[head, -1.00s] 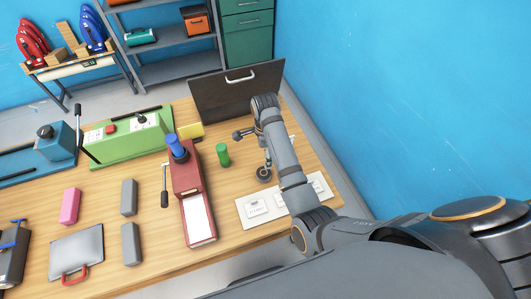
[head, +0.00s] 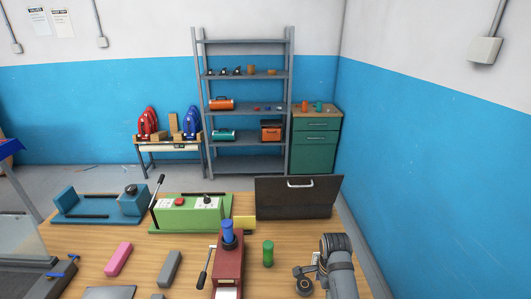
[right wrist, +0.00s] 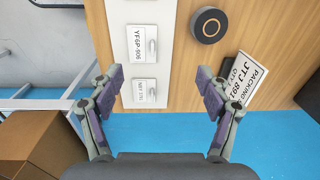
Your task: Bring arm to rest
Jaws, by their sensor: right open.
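My right arm (head: 341,275) stands over the right end of the wooden table in the head view. Its gripper cannot be made out there. In the right wrist view my right gripper (right wrist: 160,80) is open, with nothing between its fingers. Behind its fingers are the table's edge and a white panel with labels (right wrist: 142,45). A packing label (right wrist: 244,82) is partly hidden behind the right finger. A dark round piece with an orange ring (right wrist: 208,24) shows above the fingers. My left gripper is not in view.
The table (head: 190,243) holds a green machine (head: 188,213), a red device (head: 228,268), a green cylinder (head: 268,253), a pink block (head: 118,258) and an upright dark case (head: 298,198). A blue wall (head: 430,180) stands to the right. A cardboard box (right wrist: 35,145) lies beyond the table edge.

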